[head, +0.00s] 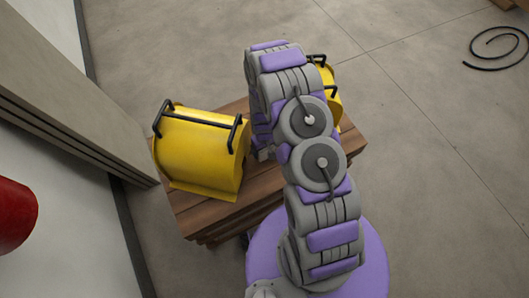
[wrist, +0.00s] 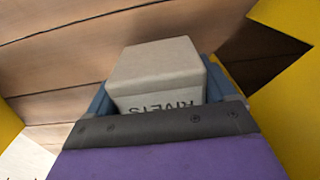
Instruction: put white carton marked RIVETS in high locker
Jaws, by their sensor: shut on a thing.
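The white carton (wrist: 155,70) shows in the wrist view with upside-down RIVETS lettering on its near face. My gripper (wrist: 158,90) is shut on it, with a blue-grey finger at each side. Wooden boards lie behind the carton; I cannot tell whether it touches them. In the head view my own arm reaches down over the wooden stack and hides the carton and gripper. I cannot make out the high locker in either view.
A yellow case with black handles (head: 200,150) stands on the wooden stack (head: 205,218), left of my arm. Another yellow case (head: 330,85) is partly hidden behind my arm. A red rounded object (head: 15,215) is at far left. A black hose (head: 500,50) lies on open floor.

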